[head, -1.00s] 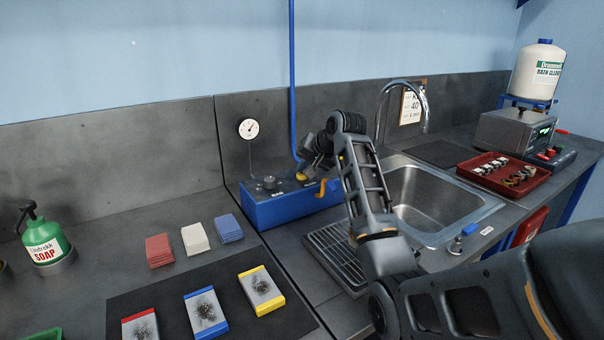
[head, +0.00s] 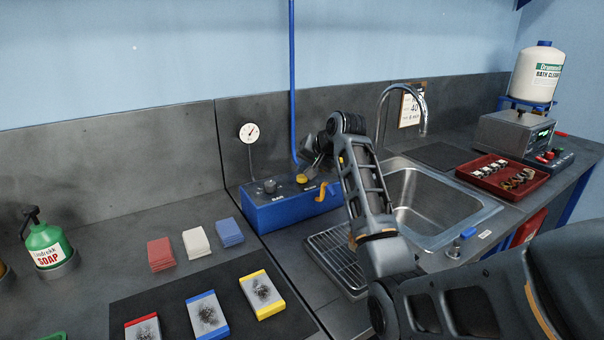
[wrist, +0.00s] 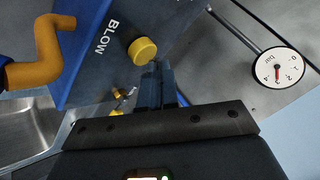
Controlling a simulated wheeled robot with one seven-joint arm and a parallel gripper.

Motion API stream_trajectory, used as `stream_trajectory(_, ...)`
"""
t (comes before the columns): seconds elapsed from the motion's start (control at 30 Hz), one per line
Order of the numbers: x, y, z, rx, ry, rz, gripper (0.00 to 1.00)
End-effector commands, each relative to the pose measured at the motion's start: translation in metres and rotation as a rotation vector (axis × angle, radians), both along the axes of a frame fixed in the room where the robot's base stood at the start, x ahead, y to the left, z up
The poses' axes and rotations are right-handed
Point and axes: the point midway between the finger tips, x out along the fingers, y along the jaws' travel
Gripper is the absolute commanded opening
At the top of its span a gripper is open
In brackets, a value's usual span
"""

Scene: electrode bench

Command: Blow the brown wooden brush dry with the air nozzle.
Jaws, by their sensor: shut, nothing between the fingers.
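The blue blower box (head: 285,212) stands on the bench left of the sink. It also shows in the wrist view, with the word BLOW (wrist: 90,22). An orange bent air nozzle (head: 323,192) sticks out of its right end; it shows large at the left of the wrist view (wrist: 45,52). A yellow button (head: 302,179) is on the box's top and shows in the wrist view (wrist: 143,51). My gripper (wrist: 157,75) is shut and empty, its fingertips close to the yellow button; contact cannot be told. I see no brown wooden brush in either view.
A sink (head: 432,205) with a tap and a drain rack (head: 338,262) lies right of the box. Coloured pads and blocks (head: 208,315) lie at left, near a green soap bottle (head: 46,247). A gauge (head: 249,133) is behind.

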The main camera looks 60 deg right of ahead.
Motion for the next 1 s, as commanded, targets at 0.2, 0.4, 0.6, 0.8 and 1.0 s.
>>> stream_trajectory(0.2, 0.0, 0.0, 0.006, -0.001, 0.0, 0.001, 0.0)
stream_trajectory(0.4, 0.0, 0.0, 0.006, -0.001, -0.001, 0.001, 0.0)
stream_trajectory(0.6, 0.001, 0.0, 0.016, -0.001, -0.001, 0.001, 0.0)
stream_trajectory(0.8, 0.001, 0.0, 0.036, -0.001, -0.001, 0.001, 0.0)
stream_trajectory(1.0, 0.001, 0.0, 0.049, -0.002, -0.002, 0.001, 0.0)
